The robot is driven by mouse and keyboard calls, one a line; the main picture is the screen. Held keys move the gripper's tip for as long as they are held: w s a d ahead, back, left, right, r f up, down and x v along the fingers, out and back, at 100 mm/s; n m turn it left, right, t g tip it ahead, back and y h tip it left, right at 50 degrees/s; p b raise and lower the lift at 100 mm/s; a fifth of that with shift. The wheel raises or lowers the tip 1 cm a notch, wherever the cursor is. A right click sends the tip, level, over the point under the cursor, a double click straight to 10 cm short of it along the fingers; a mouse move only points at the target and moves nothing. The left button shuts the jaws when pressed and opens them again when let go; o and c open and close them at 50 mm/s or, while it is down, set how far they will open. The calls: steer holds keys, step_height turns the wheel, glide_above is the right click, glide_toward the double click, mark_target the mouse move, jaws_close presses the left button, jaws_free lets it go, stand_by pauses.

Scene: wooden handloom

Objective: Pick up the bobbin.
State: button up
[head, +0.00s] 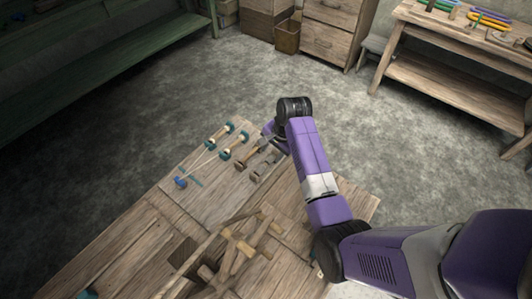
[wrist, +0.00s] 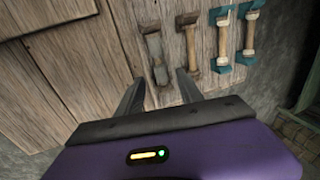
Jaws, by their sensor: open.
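Several spool-shaped bobbins lie in a row on the wooden bench; I cannot tell which one the task names. In the wrist view these are a grey-brown bobbin (wrist: 155,52), a tan wooden one with brown ends (wrist: 191,45), and two with teal ends, one (wrist: 222,40) beside the other (wrist: 249,36). My gripper (wrist: 160,78) is open, with its fingertips at the near end of the grey-brown bobbin, one to each side. Nothing is held. In the head view the grey-brown bobbin (head: 265,166) lies just left of my arm, which hides the fingertips.
The bench (head: 120,240) carries a wooden frame of crossed bars (head: 235,252) near the front. A small blue item (head: 181,182) lies at the left of the bobbins. A second table (head: 455,80) stands at the far right, and drawers (head: 330,35) at the back.

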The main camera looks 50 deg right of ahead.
mark_target(266, 163)
steer(key=x, duration=0.5)
steer(key=b+x, duration=0.1)
steer(key=x, duration=0.1)
steer(key=shift+a+f, duration=0.3)
steer(key=shift+f, duration=0.05)
jaws_close()
